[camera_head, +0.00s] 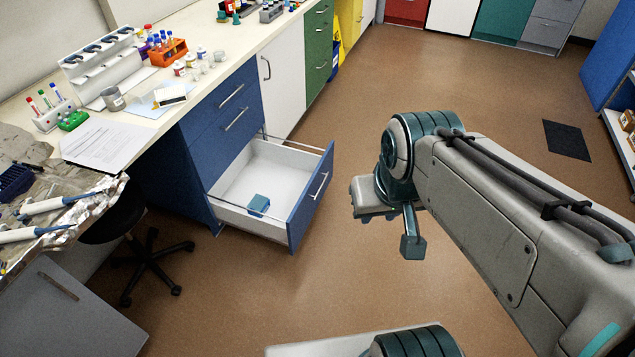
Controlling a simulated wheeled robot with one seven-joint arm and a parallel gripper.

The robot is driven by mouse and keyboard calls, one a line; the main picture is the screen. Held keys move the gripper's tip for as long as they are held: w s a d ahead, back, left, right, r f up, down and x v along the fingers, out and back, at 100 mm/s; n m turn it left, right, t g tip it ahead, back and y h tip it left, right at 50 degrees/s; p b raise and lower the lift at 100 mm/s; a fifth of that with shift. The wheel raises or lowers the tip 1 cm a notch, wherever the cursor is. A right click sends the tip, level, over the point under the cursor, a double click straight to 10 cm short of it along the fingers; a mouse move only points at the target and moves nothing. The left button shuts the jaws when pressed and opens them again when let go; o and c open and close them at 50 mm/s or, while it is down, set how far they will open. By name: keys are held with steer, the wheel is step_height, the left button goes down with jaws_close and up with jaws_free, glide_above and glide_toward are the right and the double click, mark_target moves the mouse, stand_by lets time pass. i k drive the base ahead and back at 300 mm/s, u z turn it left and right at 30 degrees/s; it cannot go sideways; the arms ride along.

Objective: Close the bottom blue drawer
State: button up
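The bottom blue drawer (311,196) is pulled well out of the blue cabinet (228,108) under the bench. Its white inside shows, and a small blue box (259,204) lies in it. The drawer's front faces right and carries a metal handle (318,187). Two blue drawers above it look shut. My gripper (411,246) hangs over the floor, to the right of the drawer front and apart from it. One dark teal finger points down; the other finger cannot be made out, so its opening is unclear.
A black stool (147,254) stands left of the open drawer. The bench top (132,118) holds pipettes, racks, jars and papers. Brown floor (330,270) is clear around the drawer front. A dark mat (567,140) and shelving (617,125) are at the right.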

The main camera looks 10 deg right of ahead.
mark_target(295, 181)
steer(key=i, duration=1.45)
steer(key=z, duration=1.3)
steer(key=k, duration=0.2)
steer(key=u, duration=0.65)
steer(key=i, duration=0.45)
steer(key=z, duration=0.05)
